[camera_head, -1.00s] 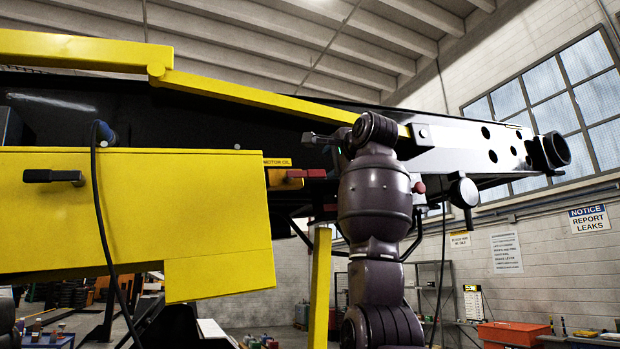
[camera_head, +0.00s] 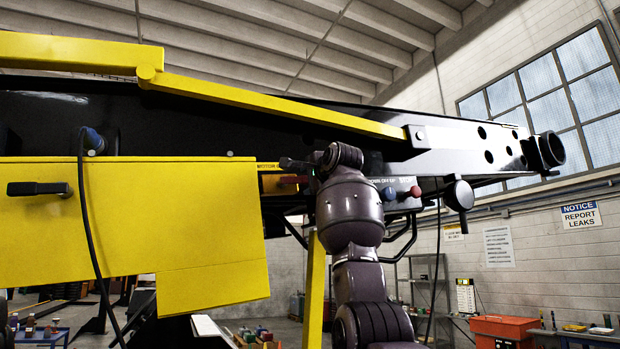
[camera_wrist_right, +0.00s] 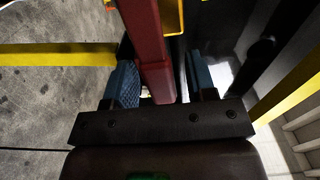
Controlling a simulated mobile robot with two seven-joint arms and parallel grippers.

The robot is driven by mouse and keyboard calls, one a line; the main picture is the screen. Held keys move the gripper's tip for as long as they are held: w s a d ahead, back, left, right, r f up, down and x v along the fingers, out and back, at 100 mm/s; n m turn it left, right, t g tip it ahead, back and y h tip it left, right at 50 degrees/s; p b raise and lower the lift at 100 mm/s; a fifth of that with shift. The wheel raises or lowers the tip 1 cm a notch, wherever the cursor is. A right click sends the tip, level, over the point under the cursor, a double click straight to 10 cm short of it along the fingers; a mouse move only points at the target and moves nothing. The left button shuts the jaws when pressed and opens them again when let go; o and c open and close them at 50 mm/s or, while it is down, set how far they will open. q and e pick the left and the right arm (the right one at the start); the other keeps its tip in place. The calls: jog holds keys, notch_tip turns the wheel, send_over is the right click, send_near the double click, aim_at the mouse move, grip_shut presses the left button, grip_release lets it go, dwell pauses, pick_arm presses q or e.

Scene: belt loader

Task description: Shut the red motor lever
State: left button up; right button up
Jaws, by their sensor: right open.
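The red motor lever (camera_wrist_right: 148,45) fills the middle of the right wrist view as a long red bar. It runs between the two blue-padded fingers of my right gripper (camera_wrist_right: 163,82), which is open around it. A gap shows on the right side; the left finger is close to the bar, and I cannot tell if it touches. In the head view, my right gripper (camera_head: 288,163) points left, just above the small visible part of the red lever (camera_head: 288,180), beside the yellow panel. My wrist hides the area to its right. My left gripper is not in view.
The yellow panel (camera_head: 205,215) with a black handle (camera_head: 40,188) is left of the lever. A yellow bar (camera_head: 280,105) runs above. A yellow post (camera_head: 314,290) stands below.

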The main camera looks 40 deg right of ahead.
grip_shut()
dwell(0.3)
jog(key=shift+f, duration=0.1)
